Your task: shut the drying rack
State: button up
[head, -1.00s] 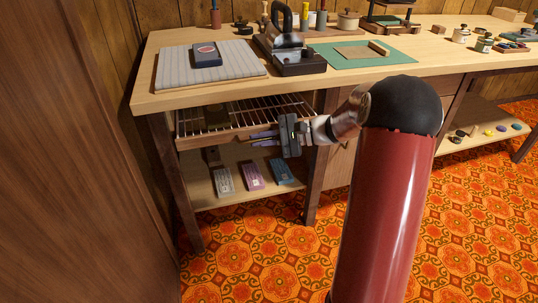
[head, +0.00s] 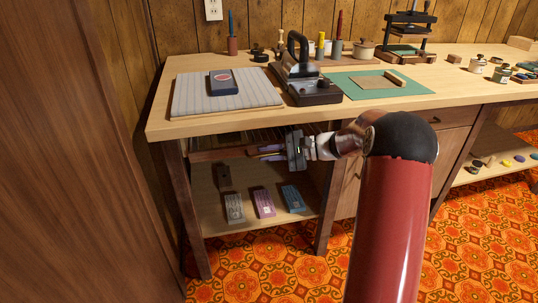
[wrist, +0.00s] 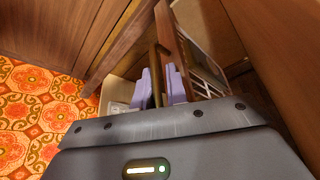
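The drying rack (head: 206,155) is a pull-out rack with a wooden front bar, under the left end of the workbench. It sits mostly under the top, its front bar near the bench's front edge; most of its wires are hidden. In the wrist view its wooden front board (wrist: 175,42) and grid show beyond the fingers. My gripper (head: 262,152) is at the front of the rack, pointing left. In the wrist view its two purple fingers (wrist: 161,86) stand close on both sides of a thin brown handle bar (wrist: 153,60), and appear shut on it.
The workbench (head: 190,128) carries a grey pad, a press iron and a green mat. A lower shelf (head: 215,212) with several small blocks lies below the rack. A bench leg (head: 328,215) stands right of it. A wooden panel (head: 60,150) fills the left.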

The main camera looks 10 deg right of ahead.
jog(key=shift+v, duration=3.9)
